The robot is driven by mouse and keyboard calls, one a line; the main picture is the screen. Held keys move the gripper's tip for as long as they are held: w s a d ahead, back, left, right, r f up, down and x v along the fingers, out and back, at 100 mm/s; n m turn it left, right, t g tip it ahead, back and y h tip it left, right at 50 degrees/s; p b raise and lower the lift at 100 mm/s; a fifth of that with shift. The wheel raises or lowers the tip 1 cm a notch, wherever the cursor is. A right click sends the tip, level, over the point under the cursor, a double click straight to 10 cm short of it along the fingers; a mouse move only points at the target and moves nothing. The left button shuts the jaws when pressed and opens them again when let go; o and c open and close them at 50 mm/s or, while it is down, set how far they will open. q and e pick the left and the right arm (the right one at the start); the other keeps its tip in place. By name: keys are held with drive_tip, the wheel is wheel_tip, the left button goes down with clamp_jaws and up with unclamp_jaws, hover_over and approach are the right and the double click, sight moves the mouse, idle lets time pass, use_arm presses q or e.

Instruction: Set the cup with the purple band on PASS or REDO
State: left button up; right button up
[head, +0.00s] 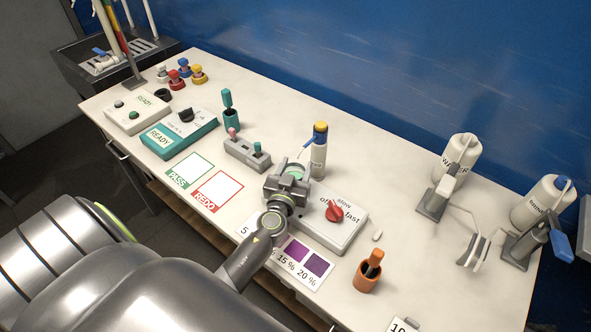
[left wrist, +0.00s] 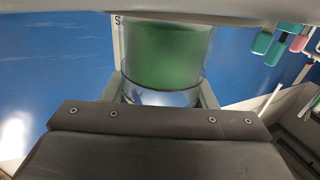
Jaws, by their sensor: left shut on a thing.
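My left gripper (head: 288,183) is shut on a clear cup (left wrist: 163,97) with green in it. In the head view the gripper hides most of the cup, and only a pale rim (head: 295,168) shows. No purple band can be made out on the visible part. The gripper is over the left end of the white stirrer (head: 345,236); I cannot tell whether the cup touches it. The green PASS card (head: 190,169) and the red REDO card (head: 218,190) lie bare to the left. My right gripper is not in view.
A yellow-capped bottle (head: 319,150) stands close behind the gripper. A grey rack (head: 247,152) stands between it and the teal READY device (head: 180,133). A purple colour chart (head: 303,260) lies in front of the stirrer. An orange holder (head: 367,275) stands to the right.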

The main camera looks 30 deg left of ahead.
use_arm(q)
drive_tip(key=shift+f+b, duration=0.2)
drive_tip(key=shift+b, duration=0.15)
drive_tip(key=o, duration=1.2)
drive_tip(key=shift+r, duration=0.1)
